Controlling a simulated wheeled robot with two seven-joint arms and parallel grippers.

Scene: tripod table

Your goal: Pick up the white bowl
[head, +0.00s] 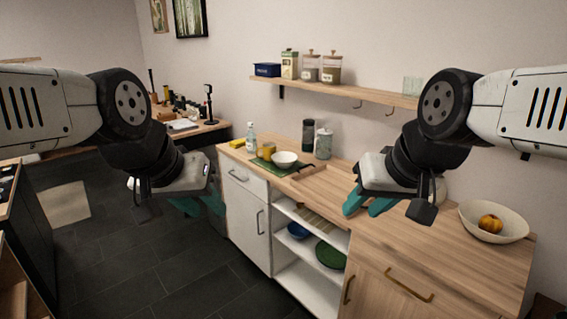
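A small white bowl (284,158) sits upright on the wooden counter (430,240), at the right end of a green board (262,164). My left gripper (198,207) has teal fingers that stand apart and is empty. It hangs over the floor, in front of the counter's left end and left of the bowl in the picture. My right gripper (368,208) also has its teal fingers apart and is empty. It is over the counter's front part, well to the right of the bowl. Neither gripper touches the bowl.
A yellow cup (269,149), a clear bottle (251,138), a dark canister (308,136) and a glass jar (323,144) surround the bowl. A wooden tray (311,175) lies right of it. A larger cream bowl (475,222) holds an orange fruit. A wall shelf (375,97) hangs above.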

